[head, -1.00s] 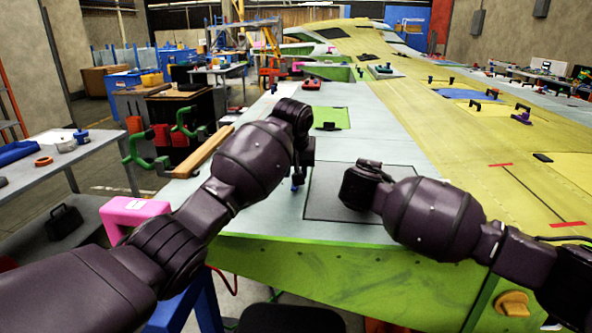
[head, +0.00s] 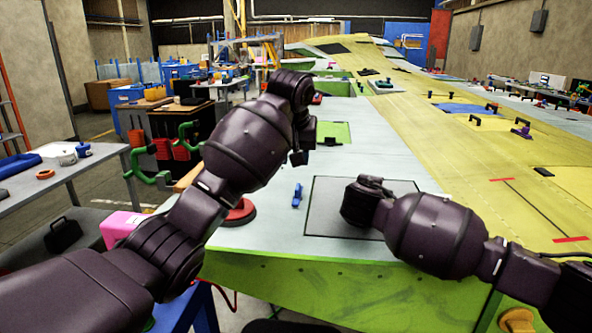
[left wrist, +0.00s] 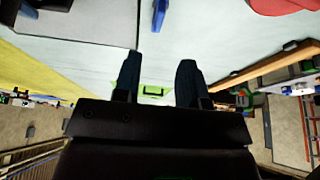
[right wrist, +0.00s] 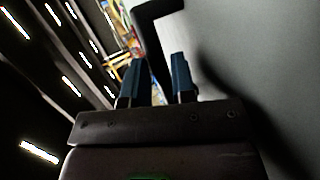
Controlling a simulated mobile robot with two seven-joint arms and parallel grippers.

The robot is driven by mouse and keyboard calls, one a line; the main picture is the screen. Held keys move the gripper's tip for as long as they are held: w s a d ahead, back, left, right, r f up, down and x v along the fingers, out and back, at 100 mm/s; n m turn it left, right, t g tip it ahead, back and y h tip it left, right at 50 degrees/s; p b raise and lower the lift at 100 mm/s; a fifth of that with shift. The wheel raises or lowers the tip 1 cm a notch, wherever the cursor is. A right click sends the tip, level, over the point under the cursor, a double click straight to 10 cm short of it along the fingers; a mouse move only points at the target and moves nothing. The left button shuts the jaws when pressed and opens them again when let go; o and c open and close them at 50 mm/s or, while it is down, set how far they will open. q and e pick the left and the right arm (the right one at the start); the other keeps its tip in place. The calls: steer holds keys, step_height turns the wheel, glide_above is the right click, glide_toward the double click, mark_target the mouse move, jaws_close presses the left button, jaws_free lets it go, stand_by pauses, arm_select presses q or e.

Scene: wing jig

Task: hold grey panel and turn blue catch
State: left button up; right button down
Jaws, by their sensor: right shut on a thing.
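The grey panel (head: 325,222) lies flat in the wing surface, inside a dark outline. The blue catch (head: 297,195) is just left of the panel's edge, long axis pointing roughly away from me; it also shows at the top of the left wrist view (left wrist: 160,14). My left gripper (head: 298,157) is above the surface beyond the catch, apart from it; its fingers are open and empty in the left wrist view (left wrist: 157,72). My right gripper (head: 362,190) is low over the panel, shut on its black handle (right wrist: 148,22). The head view hides most of the handle.
A red round tool (head: 240,213) sits on the wing left of the catch, beside my left arm. A green panel (head: 333,132) with a black handle lies farther off. Green clamps (head: 150,165) stand at the left edge. The surface around the catch is clear.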

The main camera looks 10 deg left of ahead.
steer(key=shift+f, duration=0.2)
arm_select(q)
steer(key=shift+v, duration=0.9)
arm_select(e)
steer(key=c, duration=0.9)
jaws_free()
steer(key=shift+o, duration=0.2)
